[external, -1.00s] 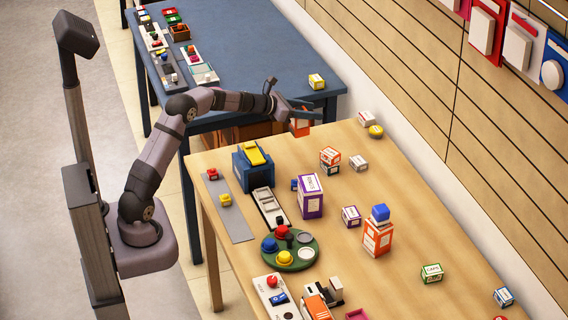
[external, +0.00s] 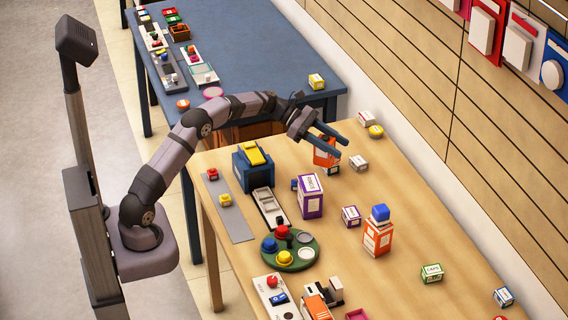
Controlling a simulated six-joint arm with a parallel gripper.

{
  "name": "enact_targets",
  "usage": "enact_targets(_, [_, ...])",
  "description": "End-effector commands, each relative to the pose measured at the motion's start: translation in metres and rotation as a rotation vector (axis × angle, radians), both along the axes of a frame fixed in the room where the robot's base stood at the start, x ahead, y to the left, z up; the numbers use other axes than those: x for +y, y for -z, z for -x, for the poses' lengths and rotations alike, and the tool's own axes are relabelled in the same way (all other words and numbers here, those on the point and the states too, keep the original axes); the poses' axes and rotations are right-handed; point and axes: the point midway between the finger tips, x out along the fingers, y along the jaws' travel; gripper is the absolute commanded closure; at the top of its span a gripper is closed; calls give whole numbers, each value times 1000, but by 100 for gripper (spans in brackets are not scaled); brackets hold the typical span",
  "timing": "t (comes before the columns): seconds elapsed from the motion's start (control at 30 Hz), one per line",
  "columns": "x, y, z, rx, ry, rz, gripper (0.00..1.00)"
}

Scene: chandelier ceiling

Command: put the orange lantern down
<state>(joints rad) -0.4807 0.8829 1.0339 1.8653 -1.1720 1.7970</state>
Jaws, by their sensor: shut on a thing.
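My gripper (external: 343,147) is over the far end of the wooden table, its two blue-grey fingers pointing right and towards the viewer. It is shut on an orange block-like thing (external: 323,153), which I take to be the orange lantern. The fingers hide part of it, and its finer shape is too small to tell.
A white box (external: 358,163) stands close to the right of the held thing. A purple-and-white box (external: 310,196) and a blue box with a yellow top (external: 252,166) are nearer. An orange box with a blue block on top (external: 378,236) stands further right.

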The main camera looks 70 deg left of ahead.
Motion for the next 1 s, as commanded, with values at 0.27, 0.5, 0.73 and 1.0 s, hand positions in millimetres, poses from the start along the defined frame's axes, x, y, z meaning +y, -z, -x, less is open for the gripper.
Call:
enact_targets(0.27, [0, 33, 0, 1, -4, 4, 100])
enact_targets(0.5, [0, 58, -1, -2, -4, 3, 100])
enact_targets(0.73, [1, 62, -1, -2, -4, 2, 100])
enact_targets(1.0, [1, 90, -1, 0, -4, 3, 100])
